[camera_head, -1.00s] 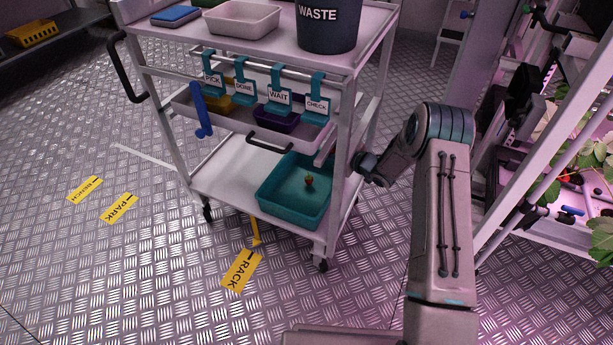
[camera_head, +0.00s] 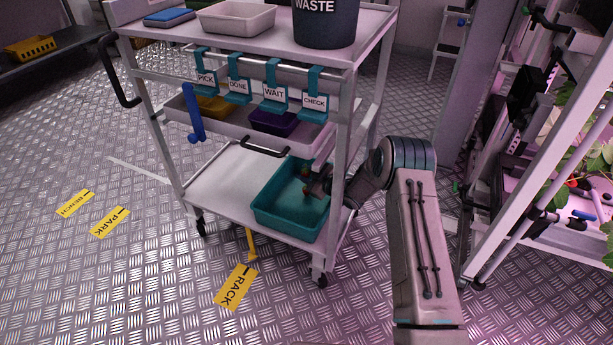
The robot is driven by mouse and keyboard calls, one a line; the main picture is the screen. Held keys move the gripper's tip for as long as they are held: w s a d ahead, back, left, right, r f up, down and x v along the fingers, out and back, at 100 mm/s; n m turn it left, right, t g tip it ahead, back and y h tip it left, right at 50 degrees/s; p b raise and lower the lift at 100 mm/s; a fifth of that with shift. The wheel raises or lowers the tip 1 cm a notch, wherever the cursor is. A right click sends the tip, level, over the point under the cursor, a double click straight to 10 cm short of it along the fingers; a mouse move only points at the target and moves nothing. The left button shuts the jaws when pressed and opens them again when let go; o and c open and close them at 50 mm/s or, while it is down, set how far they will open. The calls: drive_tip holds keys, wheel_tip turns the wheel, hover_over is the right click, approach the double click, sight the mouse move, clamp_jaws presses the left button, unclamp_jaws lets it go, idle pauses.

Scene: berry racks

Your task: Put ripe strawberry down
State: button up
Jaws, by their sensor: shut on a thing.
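My gripper (camera_head: 311,184) reaches past the cart's right post into the teal bin (camera_head: 262,219) on the cart's lower shelf. It is low over the bin and shut on the ripe strawberry, which is too small and too covered by the fingers to make out. A small brownish thing (camera_head: 307,191) shows at the fingertips; I cannot tell whether it is held or lies in the bin.
The cart (camera_head: 215,176) has posts and a middle shelf close around my arm. Above are a yellow bin (camera_head: 214,104), a purple bin (camera_head: 272,121) and the waste bucket (camera_head: 325,22). A plant rack (camera_head: 500,190) stands right.

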drive_tip(key=shift+f, duration=0.1)
drive_tip(key=shift+f, duration=0.3)
drive_tip(key=o, duration=0.6)
drive_tip(key=shift+o, duration=0.2)
